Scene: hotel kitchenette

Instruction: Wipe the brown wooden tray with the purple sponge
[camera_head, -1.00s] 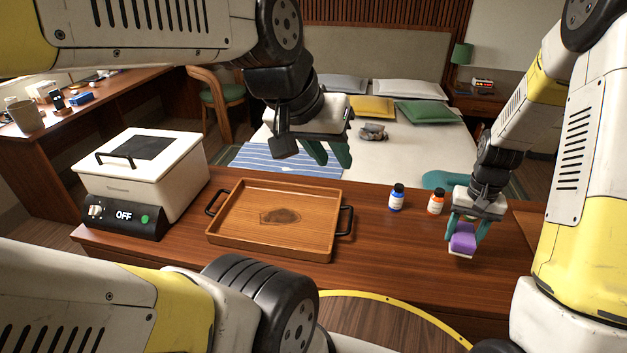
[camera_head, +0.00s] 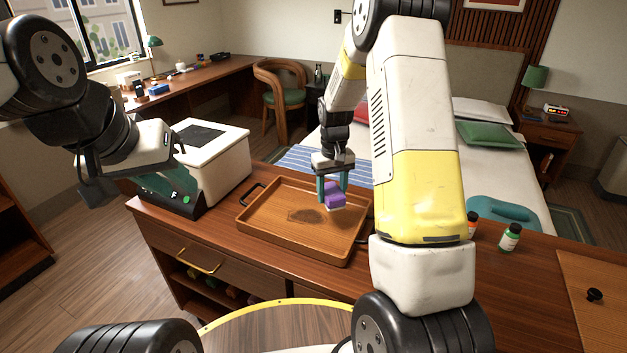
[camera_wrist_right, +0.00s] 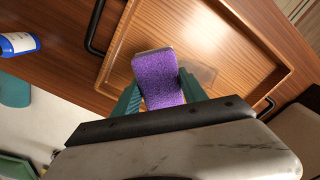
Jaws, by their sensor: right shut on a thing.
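The brown wooden tray (camera_head: 277,195) lies on the counter, with black handles and a dark stain (camera_head: 307,216) on its floor. My right gripper (camera_head: 332,188) is shut on the purple sponge (camera_head: 335,197), fingers pointing down, over the right part of the tray. The sponge (camera_wrist_right: 158,78) also shows between the fingers in the right wrist view, with the tray (camera_wrist_right: 190,32) and part of its stain behind it. I cannot tell whether the sponge touches the tray. My left gripper (camera_head: 166,172) is open and empty, in front of the white box at left.
A white lidded box (camera_head: 222,160) stands left of the tray. My right arm partly hides the orange bottle (camera_head: 472,222); a green bottle (camera_head: 509,237) stands right of it. A blue bottle (camera_wrist_right: 18,44) shows in the right wrist view. The counter's right part has free room.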

